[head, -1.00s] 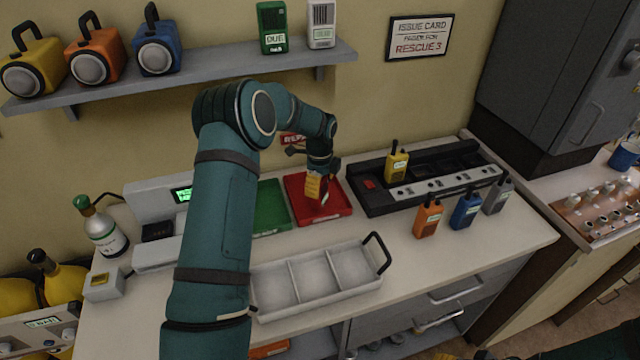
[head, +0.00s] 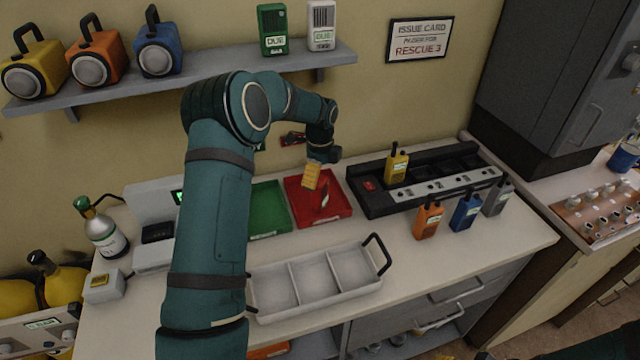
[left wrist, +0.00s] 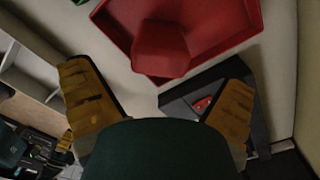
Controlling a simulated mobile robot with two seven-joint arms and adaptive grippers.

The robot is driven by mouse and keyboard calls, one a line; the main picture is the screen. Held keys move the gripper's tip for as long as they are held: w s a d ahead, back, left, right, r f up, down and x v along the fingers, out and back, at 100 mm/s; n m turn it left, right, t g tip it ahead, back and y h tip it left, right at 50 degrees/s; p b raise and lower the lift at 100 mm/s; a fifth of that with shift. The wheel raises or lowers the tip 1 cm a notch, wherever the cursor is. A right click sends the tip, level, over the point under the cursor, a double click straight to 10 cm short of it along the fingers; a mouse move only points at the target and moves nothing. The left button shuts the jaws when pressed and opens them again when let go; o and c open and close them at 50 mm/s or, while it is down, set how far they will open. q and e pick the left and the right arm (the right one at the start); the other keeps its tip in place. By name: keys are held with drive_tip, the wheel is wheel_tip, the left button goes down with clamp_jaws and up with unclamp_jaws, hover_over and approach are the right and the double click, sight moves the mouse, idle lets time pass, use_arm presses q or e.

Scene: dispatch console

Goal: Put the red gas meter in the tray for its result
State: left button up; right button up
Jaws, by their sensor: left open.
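The red gas meter (head: 324,200) sits in the red tray (head: 340,210) on the counter; it is small and partly blends with the tray in the head view. In the left wrist view the meter (left wrist: 160,48) shows as a red block over the near part of the red tray (left wrist: 215,30). My left gripper (head: 312,176) is just above the red tray, with yellow finger pads. In the left wrist view its fingers (left wrist: 158,105) are wide apart with nothing between them, and the meter is beyond the tips. My right gripper is not in view.
A green tray (head: 268,215) adjoins the red one. A black charger rack (head: 375,202) holding a yellow radio (head: 396,168) is to the right. Orange (head: 428,220), blue and grey radios stand before it. A three-part white carrier (head: 318,305) is in front. My arm partly hides the display unit.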

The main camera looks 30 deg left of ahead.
use_arm(q)
drive_tip(key=shift+r, duration=1.65)
drive_tip(key=shift+f, duration=0.1)
